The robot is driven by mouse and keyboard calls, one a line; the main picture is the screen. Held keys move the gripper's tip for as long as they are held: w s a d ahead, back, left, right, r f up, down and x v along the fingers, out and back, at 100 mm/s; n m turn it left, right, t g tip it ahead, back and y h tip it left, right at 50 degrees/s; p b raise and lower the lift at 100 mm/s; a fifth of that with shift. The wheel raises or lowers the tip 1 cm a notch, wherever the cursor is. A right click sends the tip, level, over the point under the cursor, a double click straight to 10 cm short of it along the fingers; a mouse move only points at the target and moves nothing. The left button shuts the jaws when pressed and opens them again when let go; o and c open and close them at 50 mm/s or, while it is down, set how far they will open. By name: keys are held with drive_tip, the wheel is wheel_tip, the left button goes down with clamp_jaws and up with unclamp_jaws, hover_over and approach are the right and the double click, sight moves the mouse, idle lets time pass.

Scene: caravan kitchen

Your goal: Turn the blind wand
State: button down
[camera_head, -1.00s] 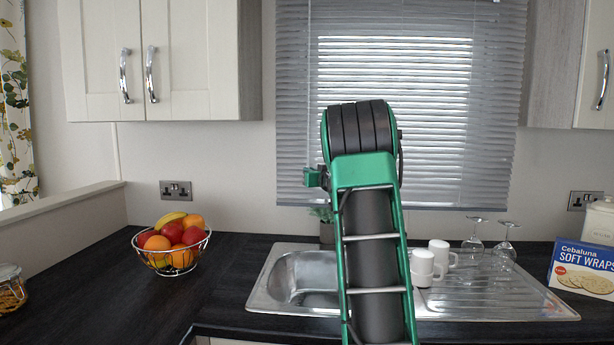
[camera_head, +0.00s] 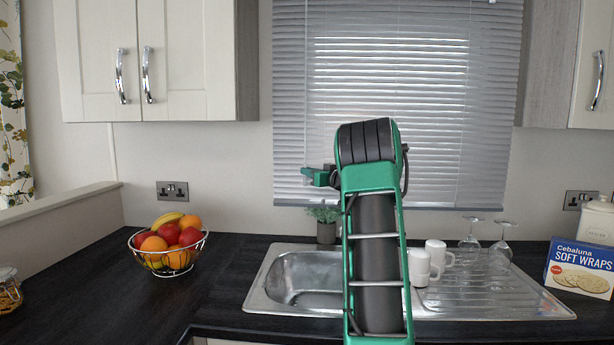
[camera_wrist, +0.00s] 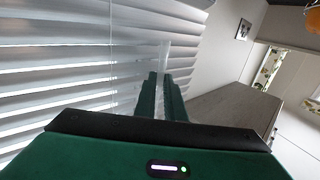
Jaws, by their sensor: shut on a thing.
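The grey venetian blind (camera_head: 440,90) hangs lowered over the window, with light coming through its slats. It fills the left side of the wrist view (camera_wrist: 60,70). A thin, clear upright strip, seemingly the blind wand (camera_wrist: 163,55), shows between and beyond my fingertips in the wrist view. My gripper (camera_wrist: 162,85) is shut on it, close in front of the slats. In the head view my gripper (camera_head: 318,177) is partly hidden behind my arm, near the blind's lower left. I cannot make out the wand there.
Below are a steel sink (camera_head: 300,280), a small potted plant (camera_head: 326,230), white mugs (camera_head: 420,268) and upturned glasses (camera_head: 503,245). A fruit bowl (camera_head: 168,250) stands left, a wraps box (camera_head: 580,268) right. A wall cupboard (camera_head: 150,60) hangs left of the blind.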

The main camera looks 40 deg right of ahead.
drive_tip(key=shift+w+a+r, duration=0.1)
drive_tip(key=shift+r, duration=0.1)
drive_tip(key=c, duration=1.8)
unclamp_jaws()
drive_tip(key=shift+w+f, duration=0.1)
drive_tip(key=shift+c, duration=0.2)
drive_tip(key=s+a, duration=0.1)
drive_tip(key=s, duration=0.9)
drive_tip(key=shift+s+a, duration=0.35)
drive_tip(key=shift+a, duration=0.05)
drive_tip(key=shift+f, duration=0.1)
